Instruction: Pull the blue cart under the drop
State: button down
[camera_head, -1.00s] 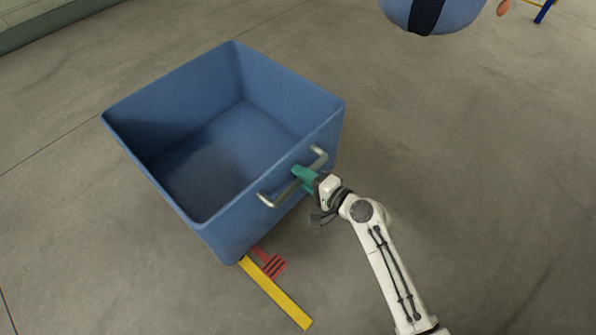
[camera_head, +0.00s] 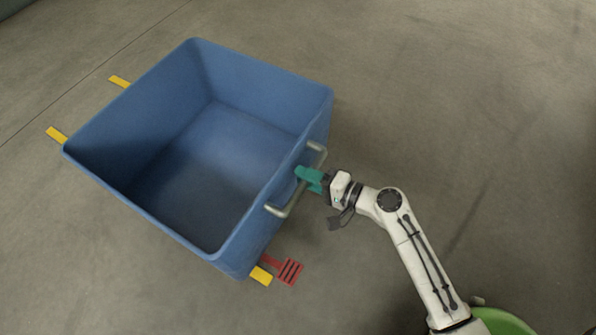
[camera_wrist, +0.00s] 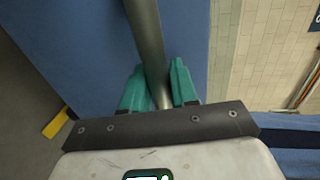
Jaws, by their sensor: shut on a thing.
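The blue cart (camera_head: 215,150) is a large, open-topped bin that stands upright on the floor, empty inside. It has a metal bar handle (camera_head: 293,200) on the wall facing my arm. My gripper (camera_head: 310,177), with teal fingers, is shut on this bar near its middle. In the wrist view the gripper (camera_wrist: 158,88) has a finger on each side of the handle (camera_wrist: 147,38), with the cart's blue wall (camera_wrist: 85,50) behind. The drop is not named by any clear mark; no hanging bag shows now.
Yellow floor strips show beyond the cart's far left side (camera_head: 120,82) (camera_head: 57,135), and a short one (camera_head: 261,276) shows at its near corner. The concrete floor (camera_head: 460,130) to the right is clear.

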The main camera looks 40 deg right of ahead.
jog(key=shift+s+f, duration=0.1)
jog(key=shift+s, duration=0.05)
jog(key=c, duration=1)
grip_release()
jog(key=p+v, duration=0.2)
jog(key=v, duration=0.8)
jog(key=shift+s+d, duration=0.15)
jog(key=shift+s, duration=0.2)
